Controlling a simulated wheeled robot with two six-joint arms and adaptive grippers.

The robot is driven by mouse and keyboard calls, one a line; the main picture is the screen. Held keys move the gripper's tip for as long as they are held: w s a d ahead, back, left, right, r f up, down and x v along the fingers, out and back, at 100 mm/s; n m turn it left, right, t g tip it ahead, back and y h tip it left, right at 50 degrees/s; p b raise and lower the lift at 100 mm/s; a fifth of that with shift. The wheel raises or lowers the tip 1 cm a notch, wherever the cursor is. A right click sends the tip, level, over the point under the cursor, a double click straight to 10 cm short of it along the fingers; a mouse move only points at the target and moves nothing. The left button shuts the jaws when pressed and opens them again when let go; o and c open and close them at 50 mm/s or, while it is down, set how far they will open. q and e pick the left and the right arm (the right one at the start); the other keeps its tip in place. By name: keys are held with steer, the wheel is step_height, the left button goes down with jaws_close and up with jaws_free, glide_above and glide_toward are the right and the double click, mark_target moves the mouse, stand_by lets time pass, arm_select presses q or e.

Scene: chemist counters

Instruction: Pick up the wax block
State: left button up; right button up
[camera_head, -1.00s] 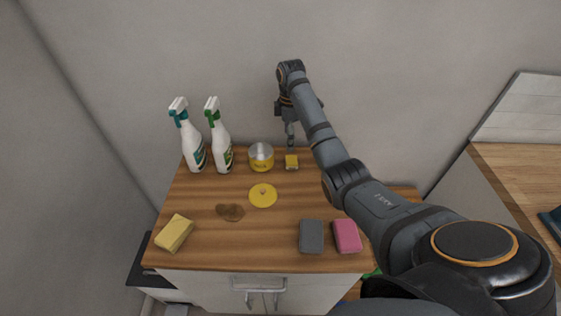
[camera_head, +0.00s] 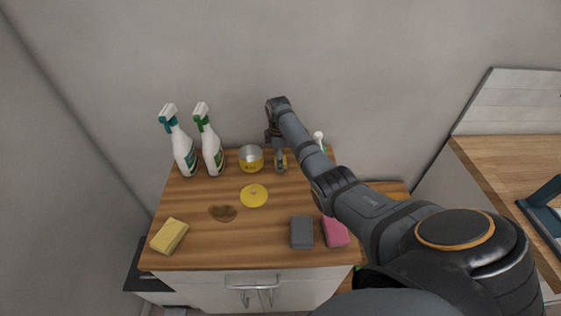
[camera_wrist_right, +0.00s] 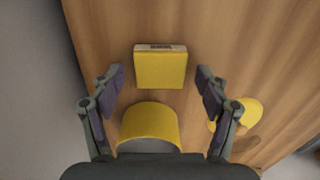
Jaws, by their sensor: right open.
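The wax block appears to be the small yellow block with a pale, printed edge (camera_wrist_right: 160,69) on the wooden counter top. In the head view it is mostly hidden behind my right gripper (camera_head: 280,166), at the back of the counter, right of a yellow tin (camera_head: 250,159). In the right wrist view my right gripper (camera_wrist_right: 160,80) is open, one finger on each side of the block with gaps between. It holds nothing. I cannot tell how far the fingertips are above the counter. My left gripper is not in view.
Two spray bottles (camera_head: 211,148) stand left of the tin. A yellow lid (camera_head: 254,196) and a brown stain (camera_head: 222,213) lie in front. A yellow sponge (camera_head: 169,236), a grey sponge (camera_head: 302,232) and a pink sponge (camera_head: 335,232) are near the front edge. A wall stands behind.

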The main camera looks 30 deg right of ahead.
steer(key=shift+f, duration=0.15)
steer(key=c, duration=1.2)
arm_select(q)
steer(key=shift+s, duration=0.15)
arm_select(e)
steer(key=shift+c, duration=0.2)
